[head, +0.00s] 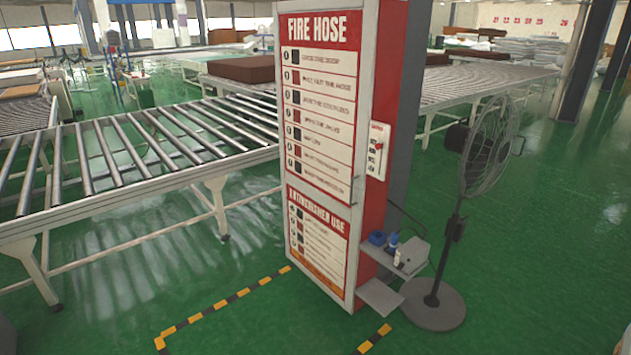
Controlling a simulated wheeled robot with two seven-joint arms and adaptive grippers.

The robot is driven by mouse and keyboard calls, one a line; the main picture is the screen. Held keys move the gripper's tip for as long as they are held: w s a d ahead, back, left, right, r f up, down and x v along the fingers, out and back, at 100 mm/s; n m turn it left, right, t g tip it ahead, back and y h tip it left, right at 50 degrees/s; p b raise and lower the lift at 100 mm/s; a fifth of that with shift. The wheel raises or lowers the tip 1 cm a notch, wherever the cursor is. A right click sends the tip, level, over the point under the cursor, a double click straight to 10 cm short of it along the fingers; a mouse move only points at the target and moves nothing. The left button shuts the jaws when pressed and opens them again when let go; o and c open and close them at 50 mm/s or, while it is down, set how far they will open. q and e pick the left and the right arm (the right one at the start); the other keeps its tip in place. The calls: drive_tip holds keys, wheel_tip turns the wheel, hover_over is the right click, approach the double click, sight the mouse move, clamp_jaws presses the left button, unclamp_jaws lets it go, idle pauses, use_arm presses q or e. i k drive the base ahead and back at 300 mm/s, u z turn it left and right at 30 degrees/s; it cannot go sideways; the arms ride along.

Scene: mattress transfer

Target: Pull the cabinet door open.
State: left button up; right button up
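A tall red and white fire hose cabinet (320,180) stands upright in the middle of the head view. Its broad front carries a FIRE HOSE panel above and an EXTINGUISHER USE panel below. The front looks shut, flush with the frame. A small white plate with a red mark (377,150) is on the cabinet's narrow red right side. Neither of my grippers shows in the head view.
A roller conveyor (120,165) stands close on the left. A black pedestal fan (487,150) stands at the right, beside a small grey shelf (405,258) holding little items. Black and yellow floor tape (225,303) marks the green floor before the cabinet, which is clear.

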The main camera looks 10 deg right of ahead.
sight(325, 50)
drive_tip(key=u, duration=0.45)
drive_tip(key=i, duration=0.6)
drive_tip(key=u, duration=0.7)
drive_tip(key=i, duration=1.35)
drive_tip(key=z, duration=0.55)
drive_tip(key=i, duration=0.8)
drive_tip(key=z, duration=0.8)
